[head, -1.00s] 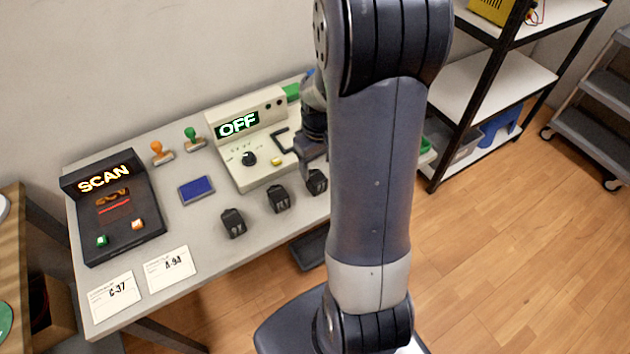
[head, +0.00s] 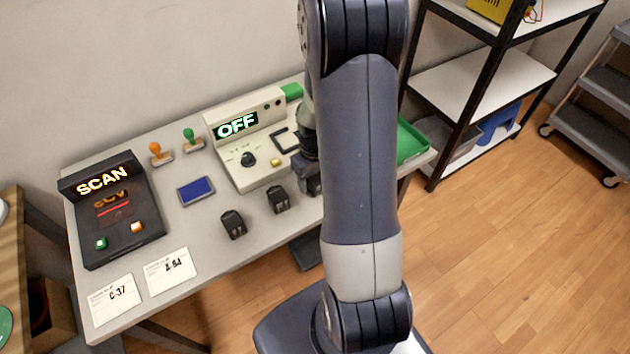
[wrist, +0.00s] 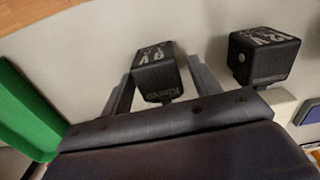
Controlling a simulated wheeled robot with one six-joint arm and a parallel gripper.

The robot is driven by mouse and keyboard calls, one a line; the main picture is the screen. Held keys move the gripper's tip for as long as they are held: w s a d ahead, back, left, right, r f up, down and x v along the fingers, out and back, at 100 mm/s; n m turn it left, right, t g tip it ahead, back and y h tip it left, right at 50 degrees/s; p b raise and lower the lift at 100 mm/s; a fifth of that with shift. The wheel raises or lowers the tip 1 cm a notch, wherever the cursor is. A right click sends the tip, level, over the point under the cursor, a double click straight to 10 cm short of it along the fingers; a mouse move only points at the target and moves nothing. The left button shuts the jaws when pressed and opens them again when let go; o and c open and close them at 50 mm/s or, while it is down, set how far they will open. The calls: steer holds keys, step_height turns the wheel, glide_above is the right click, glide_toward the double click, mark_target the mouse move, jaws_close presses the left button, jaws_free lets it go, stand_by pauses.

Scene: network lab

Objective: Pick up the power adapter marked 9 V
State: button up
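The power adapter marked 9 V (wrist: 157,77), a small black block with a pale label, stands between the two fingers of my gripper (wrist: 161,72) in the wrist view. The fingers are apart, one on each side of it, and a narrow gap seems to show at each side. In the head view the rightmost black adapter (head: 314,183), apparently the same one, is partly hidden by my arm. A second black adapter marked 12 V (wrist: 264,56) stands to the right in the wrist view.
Two other adapters, a middle one (head: 278,199) and a left one (head: 233,224), stand along the table front. The tester reading OFF (head: 245,150) is behind them. A blue pad (head: 196,190) and the SCAN device (head: 110,205) are left; a green tray (head: 411,143) is right.

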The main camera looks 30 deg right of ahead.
steer(key=c, duration=1)
